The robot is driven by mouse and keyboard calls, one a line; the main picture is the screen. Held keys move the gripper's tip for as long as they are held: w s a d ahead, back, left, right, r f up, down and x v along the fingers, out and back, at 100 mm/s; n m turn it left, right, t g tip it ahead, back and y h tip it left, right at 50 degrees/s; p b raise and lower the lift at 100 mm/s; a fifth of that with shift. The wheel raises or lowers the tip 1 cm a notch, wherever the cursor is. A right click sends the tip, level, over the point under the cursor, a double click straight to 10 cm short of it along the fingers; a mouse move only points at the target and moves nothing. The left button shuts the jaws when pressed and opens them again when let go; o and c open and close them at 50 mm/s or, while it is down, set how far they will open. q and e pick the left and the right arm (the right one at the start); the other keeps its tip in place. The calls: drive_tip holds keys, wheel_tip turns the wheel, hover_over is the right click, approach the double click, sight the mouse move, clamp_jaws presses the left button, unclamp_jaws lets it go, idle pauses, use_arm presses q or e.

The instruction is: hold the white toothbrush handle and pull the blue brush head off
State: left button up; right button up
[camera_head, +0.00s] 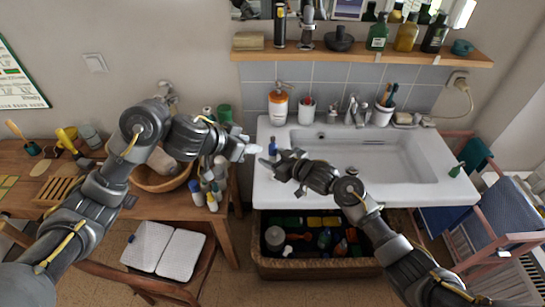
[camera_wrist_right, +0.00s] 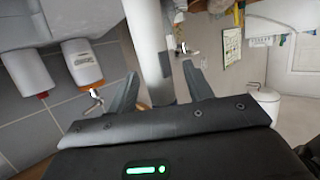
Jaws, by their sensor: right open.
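A small blue piece (camera_head: 272,146), which looks like the brush head, stands near the left front of the sink, between my two grippers. It is too small to tell how it joins the handle. A thick white shaft (camera_wrist_right: 148,40), which looks like the toothbrush handle, passes between or just beyond my right fingers in the wrist view. My right gripper (camera_head: 281,162) is open, also in the wrist view (camera_wrist_right: 160,85), with a gap visible on its right side. My left gripper (camera_head: 254,150) is close by on the left, pale at its tip; its grip is unclear.
The white sink (camera_head: 455,190) spreads below and right of the grippers. A wicker hamper (camera_head: 310,270) with several items stands beneath. A wooden table (camera_head: 225,195) with bottles is at left.

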drive_tip(key=shift+c, duration=0.4)
drive_tip(key=shift+c, duration=1.2)
drive_tip(key=shift+c, duration=0.2)
clamp_jaws()
